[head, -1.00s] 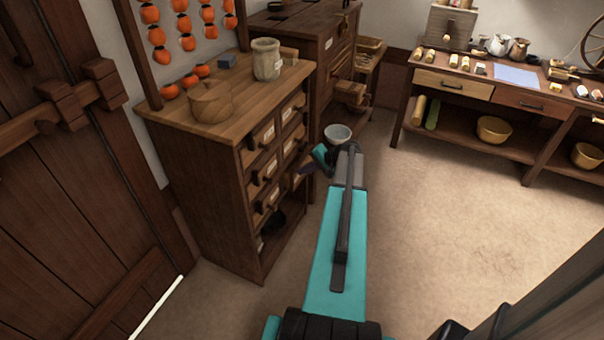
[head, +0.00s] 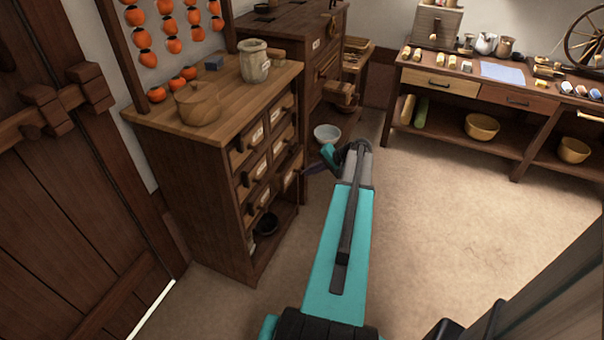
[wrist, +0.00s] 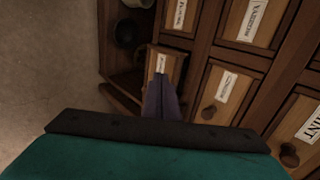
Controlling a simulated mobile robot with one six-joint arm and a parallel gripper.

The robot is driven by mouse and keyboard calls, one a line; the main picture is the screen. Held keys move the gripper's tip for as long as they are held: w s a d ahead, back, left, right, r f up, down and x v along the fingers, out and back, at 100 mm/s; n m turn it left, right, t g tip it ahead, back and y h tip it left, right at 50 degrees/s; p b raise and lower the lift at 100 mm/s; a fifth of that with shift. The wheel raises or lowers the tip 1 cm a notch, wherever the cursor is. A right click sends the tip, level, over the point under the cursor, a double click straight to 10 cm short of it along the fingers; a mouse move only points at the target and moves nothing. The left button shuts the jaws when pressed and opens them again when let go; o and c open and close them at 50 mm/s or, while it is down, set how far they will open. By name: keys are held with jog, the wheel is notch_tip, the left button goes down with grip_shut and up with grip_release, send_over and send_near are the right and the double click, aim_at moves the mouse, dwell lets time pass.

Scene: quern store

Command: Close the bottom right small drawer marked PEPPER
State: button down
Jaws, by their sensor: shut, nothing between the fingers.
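The small drawer cabinet (head: 175,185) stands left of centre in the head view. Its bottom right small drawer (head: 289,172) appears to stand out a little from the front. In the wrist view this drawer (wrist: 166,62) is beside the open shelf space, with a pale label too small to read. My gripper (head: 308,170) is shut and empty in front of that drawer. In the wrist view the fingers (wrist: 158,88) overlap the drawer's near edge. I cannot tell whether they touch it. The fingers hide part of the face and its knob.
Neighbouring small drawers (wrist: 227,90) look shut. A dark bowl (head: 267,223) sits on the open shelf below. A pale bowl (head: 327,133) stands on the floor behind my gripper. A long worktable (head: 518,150) stands at the back right. The floor on the right is clear.

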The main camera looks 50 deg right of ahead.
jog(key=v, duration=0.6)
dwell(0.3)
